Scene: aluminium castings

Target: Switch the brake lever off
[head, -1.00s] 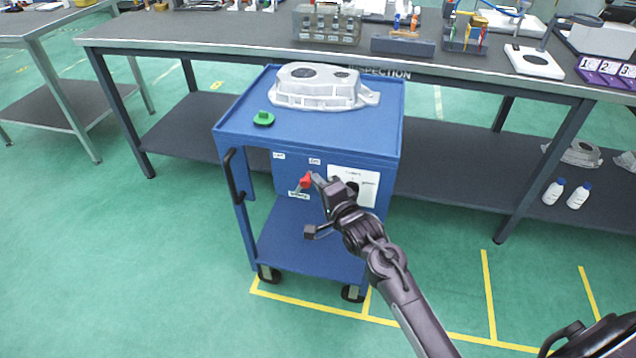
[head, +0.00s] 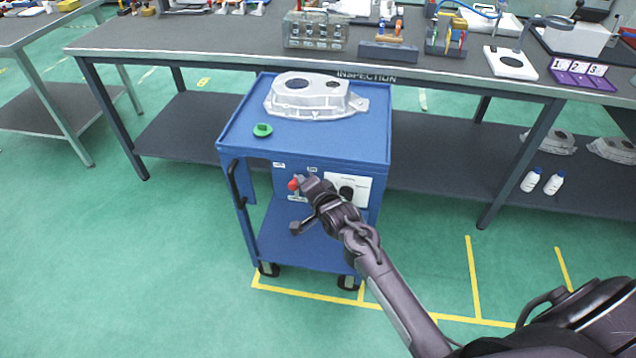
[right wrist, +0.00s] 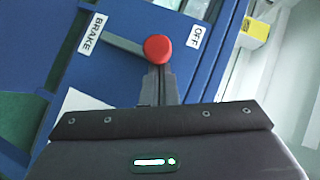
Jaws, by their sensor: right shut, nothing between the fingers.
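The brake lever's red knob (head: 293,184) is on the front panel of the blue cart (head: 230,205). In the right wrist view the knob (right wrist: 157,48) sits at the end of a grey lever arm (right wrist: 122,43), which runs from beside the BRAKE label (right wrist: 92,34) and points roughly toward the OFF label (right wrist: 196,36). My right gripper (head: 303,184) is shut and empty, its fingertips (right wrist: 158,72) right at the knob's near side. I cannot tell whether they touch it. The gripper partly hides the panel in the head view. My left gripper is out of view.
A metal casting (head: 312,97) and a green round object (head: 262,130) lie on the cart top. The inspection bench (head: 200,45) stands behind. Green floor is open at the left.

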